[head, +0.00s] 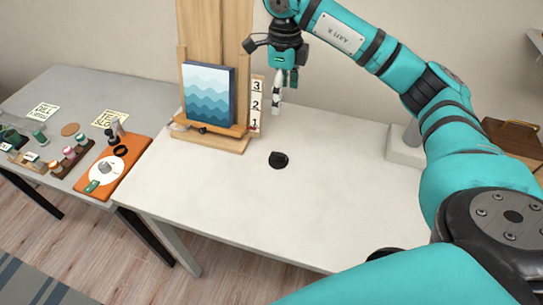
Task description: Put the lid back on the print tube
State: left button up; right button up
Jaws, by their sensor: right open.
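A small black round piece (278,159), which looks like the lid, lies on the white table (230,200) near its middle. My right gripper (284,90) hangs above the back of the table, behind the black piece and apart from it. It points down, is open and holds nothing that I can make out. A grey upright cylinder (411,133) on a pale block stands at the right, partly hidden by my right arm. I cannot tell if it is the print tube. My left gripper is out of view.
A wooden easel (212,143) with a blue wave picture (209,95) stands left of my right gripper, beside a numbered strip (256,104). A grey table (75,90) at the left holds an orange board (127,172) and several small items. The white table's front is clear.

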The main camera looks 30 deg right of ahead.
notch_tip(320, 180, down, 4)
jog(key=r+b, duration=0.1)
jog(key=b, duration=0.2)
send_over(280, 155)
notch_tip(280, 155, down, 14)
jog(key=shift+r, duration=0.2)
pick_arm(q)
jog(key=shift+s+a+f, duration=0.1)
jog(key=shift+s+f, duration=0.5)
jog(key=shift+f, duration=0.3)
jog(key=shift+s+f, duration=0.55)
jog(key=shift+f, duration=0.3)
pick_arm(e)
jog(key=shift+f, duration=0.65)
pick_arm(q)
jog(key=shift+p, duration=0.35)
